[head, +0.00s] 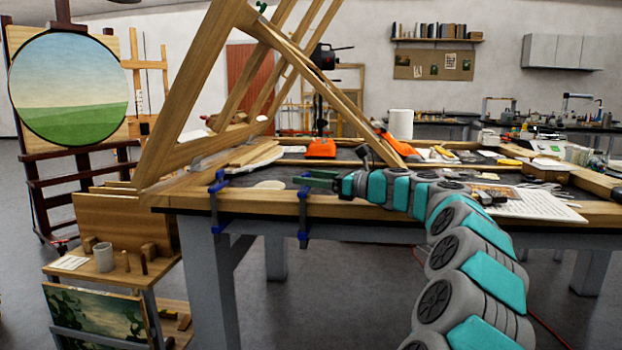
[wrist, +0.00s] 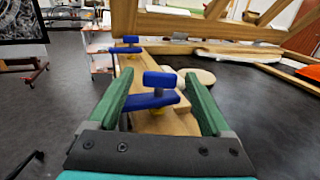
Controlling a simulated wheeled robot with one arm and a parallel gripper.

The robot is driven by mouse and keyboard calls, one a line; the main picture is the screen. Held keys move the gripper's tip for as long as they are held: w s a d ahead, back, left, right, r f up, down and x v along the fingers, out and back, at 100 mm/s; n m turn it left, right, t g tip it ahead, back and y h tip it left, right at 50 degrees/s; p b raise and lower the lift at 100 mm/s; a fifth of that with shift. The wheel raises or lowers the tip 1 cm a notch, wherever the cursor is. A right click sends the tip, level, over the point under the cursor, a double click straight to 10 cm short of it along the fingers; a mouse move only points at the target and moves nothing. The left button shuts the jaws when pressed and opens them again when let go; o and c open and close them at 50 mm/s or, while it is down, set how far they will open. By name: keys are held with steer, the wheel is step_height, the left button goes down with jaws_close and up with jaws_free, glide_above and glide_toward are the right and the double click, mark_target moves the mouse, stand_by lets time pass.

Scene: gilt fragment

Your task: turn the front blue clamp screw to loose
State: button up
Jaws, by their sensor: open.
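Two blue clamps grip the front edge of the wooden-rimmed worktable. The nearer clamp's blue screw handle (wrist: 160,80) lies between and just beyond my fingers in the wrist view. Its blue body (head: 303,215) hangs below the table edge in the head view. The other blue clamp (head: 217,202) is further left, and its handle (wrist: 127,41) shows farther off in the wrist view. My gripper (head: 312,179) has green fingers, spread apart on either side of the nearer handle. I see no contact with it. In the head view the fingers partly hide the nearer clamp's top.
A large wooden frame (head: 160,140) leans up from the worktable (head: 255,207) behind the clamps. A low cart (head: 125,292) with a cup and pictures stands at the left. Papers and tools lie on the table at right. The floor in front is open.

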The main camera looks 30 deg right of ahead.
steer(key=v, duration=0.8)
steer(key=shift+w, duration=0.1)
steer(key=shift+c, duration=0.4)
